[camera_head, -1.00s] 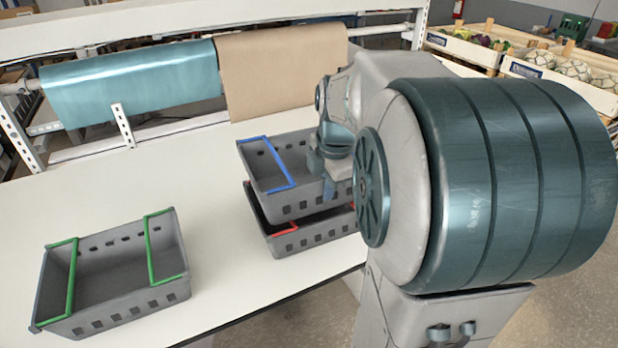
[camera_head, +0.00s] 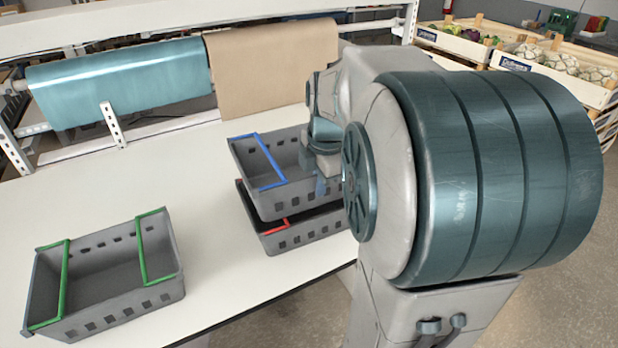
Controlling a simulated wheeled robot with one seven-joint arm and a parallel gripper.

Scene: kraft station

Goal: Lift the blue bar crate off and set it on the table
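The blue bar crate (camera_head: 285,202) is a grey crate with a blue bar across it. It sits slightly tilted above the red bar crate (camera_head: 300,235), a grey crate with a red bar, which rests on the white table (camera_head: 130,185). A dark gap shows between the two crates at the left; I cannot tell whether they still touch. My gripper (camera_head: 324,185) is at the right part of the blue bar crate. My arm hides that side, so the fingers' closure is not clear.
A grey crate with green bars (camera_head: 105,272) stands on the table at the front left. The table between it and the stack is clear, as is the back left. Teal (camera_head: 120,82) and brown (camera_head: 272,65) rolls hang along the back edge.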

